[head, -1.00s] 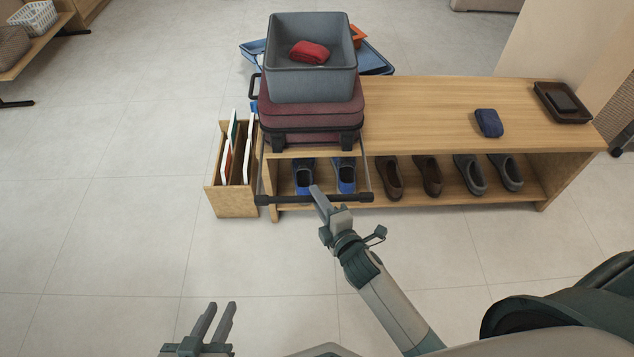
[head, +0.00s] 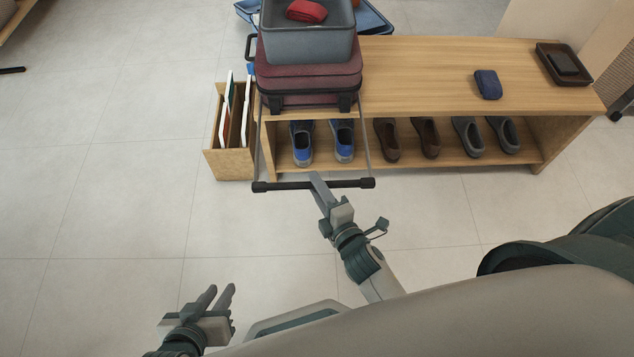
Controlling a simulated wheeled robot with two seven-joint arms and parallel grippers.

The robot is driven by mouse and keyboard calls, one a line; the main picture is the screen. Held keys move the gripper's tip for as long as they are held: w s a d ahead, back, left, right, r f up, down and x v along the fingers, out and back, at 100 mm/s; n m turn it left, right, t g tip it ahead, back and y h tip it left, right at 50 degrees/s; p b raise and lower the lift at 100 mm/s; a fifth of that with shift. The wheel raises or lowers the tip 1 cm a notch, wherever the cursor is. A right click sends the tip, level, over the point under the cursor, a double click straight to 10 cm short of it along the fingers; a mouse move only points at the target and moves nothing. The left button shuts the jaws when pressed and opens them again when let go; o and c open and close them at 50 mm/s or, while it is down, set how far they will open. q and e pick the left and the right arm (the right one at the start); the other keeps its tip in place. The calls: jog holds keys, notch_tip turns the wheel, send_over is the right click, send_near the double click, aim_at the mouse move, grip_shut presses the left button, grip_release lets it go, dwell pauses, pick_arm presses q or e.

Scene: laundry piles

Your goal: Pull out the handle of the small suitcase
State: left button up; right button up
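The small dark red suitcase (head: 307,84) lies on the left end of the wooden bench, with a grey bin on top of it. Its handle (head: 285,186) sticks out toward me on two thin rods, past the bench's front edge, ending in a black crossbar. My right gripper (head: 316,181) is at the middle of the crossbar, shut on it; part of the bar is hidden by the fingers. My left gripper (head: 219,293) is low at the left, empty, with its two fingers apart, away from the suitcase.
The grey bin (head: 310,44) holds a red folded cloth (head: 306,11). Several shoes stand on the shelf under the bench (head: 420,70). A wooden file holder (head: 231,165) stands left of it. A blue folded cloth (head: 488,84) and dark tray (head: 565,65) lie right. The floor in front is clear.

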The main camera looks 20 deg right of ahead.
pick_arm(q)
jog(key=shift+s, duration=0.15)
pick_arm(e)
jog(key=shift+o, duration=0.3)
jog(key=shift+s+r, duration=0.1)
pick_arm(q)
jog(key=shift+s+a+f+p, duration=0.1)
jog(key=shift+a+f+p, duration=0.05)
jog(key=shift+a+p, duration=0.15)
pick_arm(e)
jog(key=v, duration=1.7)
jog(key=shift+s, duration=0.25)
